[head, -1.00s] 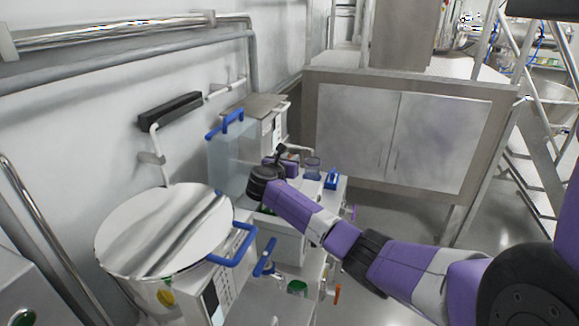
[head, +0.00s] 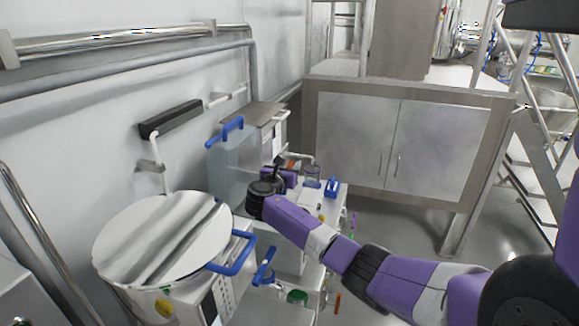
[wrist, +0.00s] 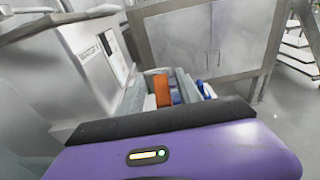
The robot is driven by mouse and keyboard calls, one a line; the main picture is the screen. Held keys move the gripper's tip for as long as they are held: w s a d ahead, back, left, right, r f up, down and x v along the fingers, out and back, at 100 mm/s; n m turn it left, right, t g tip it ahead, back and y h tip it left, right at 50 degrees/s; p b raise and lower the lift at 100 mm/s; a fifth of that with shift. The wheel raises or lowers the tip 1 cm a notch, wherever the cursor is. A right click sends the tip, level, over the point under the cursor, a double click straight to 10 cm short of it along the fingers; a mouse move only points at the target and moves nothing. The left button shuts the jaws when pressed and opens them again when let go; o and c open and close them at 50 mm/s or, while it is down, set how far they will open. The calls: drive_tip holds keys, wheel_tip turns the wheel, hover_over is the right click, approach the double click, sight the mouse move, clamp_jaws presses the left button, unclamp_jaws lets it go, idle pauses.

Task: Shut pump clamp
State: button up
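No part is plainly recognisable as the pump clamp. In the wrist view an orange upright piece (wrist: 162,91) stands just beyond the dark edge of my gripper's housing, in a grey-sided unit; a small orange part (head: 293,164) also shows beyond my wrist in the head view. My gripper (head: 279,174) is at the far end of my purple arm, over the bench equipment and close to the orange part. Its fingertips are hidden behind my wrist and housing, so I cannot tell its opening or any contact.
A blue-handled item (head: 332,187) and a clear jar (head: 312,174) stand right of my gripper. A clear tank with a blue handle (head: 232,155) is left of it. A large lidded steel drum (head: 165,240) is near left. A steel cabinet (head: 400,140) stands behind; floor is open at right.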

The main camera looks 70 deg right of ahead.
drive_tip(key=shift+r, duration=0.15)
wheel_tip(320, 180, up, 20)
drive_tip(key=shift+b, duration=0.45)
idle(0.6)
